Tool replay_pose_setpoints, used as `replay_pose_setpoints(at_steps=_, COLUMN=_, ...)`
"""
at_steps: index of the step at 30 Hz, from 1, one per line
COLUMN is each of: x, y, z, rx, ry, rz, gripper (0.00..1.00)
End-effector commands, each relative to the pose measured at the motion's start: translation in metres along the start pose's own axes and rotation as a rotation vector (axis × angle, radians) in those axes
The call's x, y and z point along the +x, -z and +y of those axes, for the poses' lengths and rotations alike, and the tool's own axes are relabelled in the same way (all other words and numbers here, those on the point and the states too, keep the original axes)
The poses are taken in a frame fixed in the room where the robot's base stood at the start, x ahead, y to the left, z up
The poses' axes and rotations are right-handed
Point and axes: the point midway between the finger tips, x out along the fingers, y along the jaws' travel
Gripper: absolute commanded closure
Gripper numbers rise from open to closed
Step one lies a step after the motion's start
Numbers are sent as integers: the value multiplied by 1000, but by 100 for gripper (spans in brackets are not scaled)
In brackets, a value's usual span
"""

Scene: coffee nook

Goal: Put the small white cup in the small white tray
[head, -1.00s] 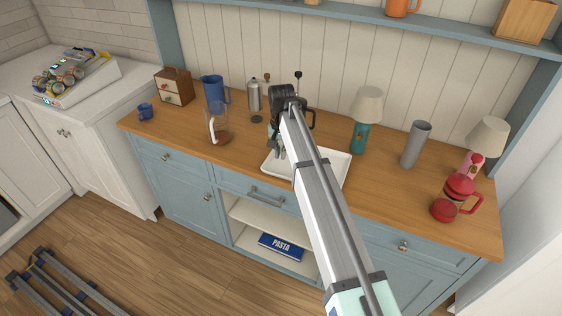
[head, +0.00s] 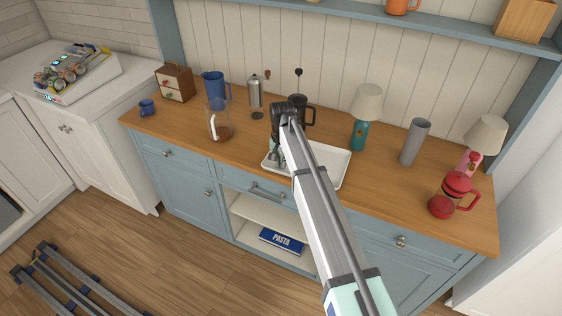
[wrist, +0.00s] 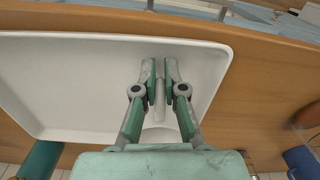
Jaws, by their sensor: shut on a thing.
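The small white tray (head: 335,168) lies on the wooden counter. It fills much of the wrist view (wrist: 70,85), and its inside is bare there apart from what my gripper covers. My gripper (wrist: 160,98) points down over the tray, near one end of it, with its fingers close together. It is shut on the small white cup (wrist: 160,135), which shows only as a pale strip between the fingers and a rounded part behind them. In the head view my arm and gripper (head: 275,158) hide the cup. I cannot tell whether the cup touches the tray floor.
A glass carafe (head: 218,125) and a metal grinder (head: 255,95) stand left of the tray. A dark press (head: 302,112) stands behind it. A teal lamp (head: 361,130), grey cylinder (head: 414,142) and red press (head: 452,192) stand to the right. A blue mug (head: 147,108) is far left.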

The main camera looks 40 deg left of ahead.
Motion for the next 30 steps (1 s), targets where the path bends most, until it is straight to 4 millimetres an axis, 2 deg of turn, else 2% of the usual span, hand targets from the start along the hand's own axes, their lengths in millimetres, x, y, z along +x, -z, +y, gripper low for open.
replay_pose_setpoints(at_steps=1, x=0, y=0, z=0, rx=0, ry=0, rz=0, gripper=80)
replay_pose_setpoints(at_steps=2, x=0, y=0, z=0, rx=0, ry=0, rz=0, gripper=69)
replay_pose_setpoints(at_steps=3, x=0, y=0, z=0, rx=0, ry=0, rz=0, gripper=65)
replay_pose_setpoints(at_steps=11, x=0, y=0, z=0, rx=0, ry=0, rz=0, gripper=65)
replay_pose_setpoints(at_steps=17, x=-9, y=0, z=0, rx=0, ry=0, rz=0, gripper=65)
replay_pose_setpoints(at_steps=22, x=-32, y=1, z=0, rx=0, ry=1, rz=2, gripper=65)
replay_pose_setpoints(at_steps=30, x=-82, y=1, z=-1, rx=0, ry=1, rz=2, gripper=65)
